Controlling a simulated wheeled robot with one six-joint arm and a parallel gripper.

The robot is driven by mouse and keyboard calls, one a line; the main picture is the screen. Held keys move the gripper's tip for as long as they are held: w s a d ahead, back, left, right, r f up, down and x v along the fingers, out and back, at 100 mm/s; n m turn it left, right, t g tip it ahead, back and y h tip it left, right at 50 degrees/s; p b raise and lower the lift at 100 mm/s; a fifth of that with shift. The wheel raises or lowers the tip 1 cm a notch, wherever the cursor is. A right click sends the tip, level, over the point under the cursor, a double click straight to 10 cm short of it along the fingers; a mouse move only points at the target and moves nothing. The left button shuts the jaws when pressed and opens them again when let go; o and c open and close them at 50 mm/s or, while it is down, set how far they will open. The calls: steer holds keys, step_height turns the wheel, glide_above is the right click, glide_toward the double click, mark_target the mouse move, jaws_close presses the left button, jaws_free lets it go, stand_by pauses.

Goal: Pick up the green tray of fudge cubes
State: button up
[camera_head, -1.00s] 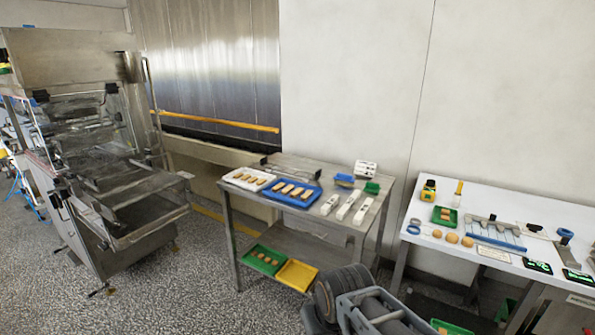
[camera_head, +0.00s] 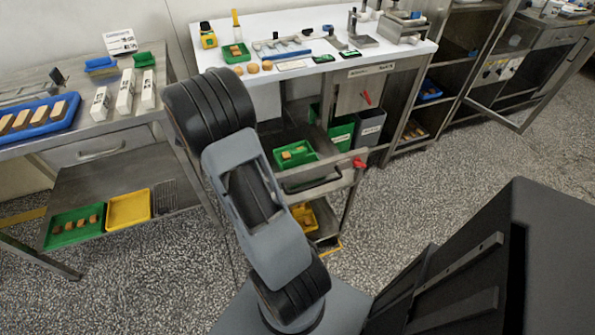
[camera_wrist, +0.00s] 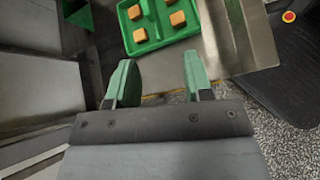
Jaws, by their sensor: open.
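A green tray (camera_wrist: 165,41) holding several tan fudge cubes (camera_wrist: 178,18) is at the top of the wrist view, partly cut off by the frame edge. It appears to be the green tray (camera_head: 307,158) in the open steel cart or drawer in the head view. My gripper (camera_wrist: 158,76) is open and empty in the wrist view, its green fingertips apart and short of the tray's near edge. In the head view my arm stands in front, and my gripper is not visible there.
Another green tray (camera_head: 61,238) with tan pieces and a yellow tray (camera_head: 128,209) lie on the left table's lower shelf. A small green tray (camera_head: 228,59) sits on the white table (camera_head: 205,45). A red-handled part (camera_head: 359,163) is by the drawer.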

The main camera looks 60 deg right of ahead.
steer(key=d+f+n+g+h+b, duration=0.2)
steer(key=d+f, duration=0.4)
steer(key=f, duration=0.1)
steer(key=b, duration=0.1)
glide_toward(299, 150)
steer(key=shift+s+d+f+n, duration=0.2)
steer(key=shift+s+d+f, duration=0.25)
steer(key=shift+d, duration=0.15)
steer(key=shift+s+d+f+n, duration=0.2)
steer(key=shift+s+d+f, duration=0.3)
steer(key=shift+d, duration=0.1)
steer(key=shift+b+x, duration=0.65)
steer(key=shift+x, duration=2.6)
jaws_close()
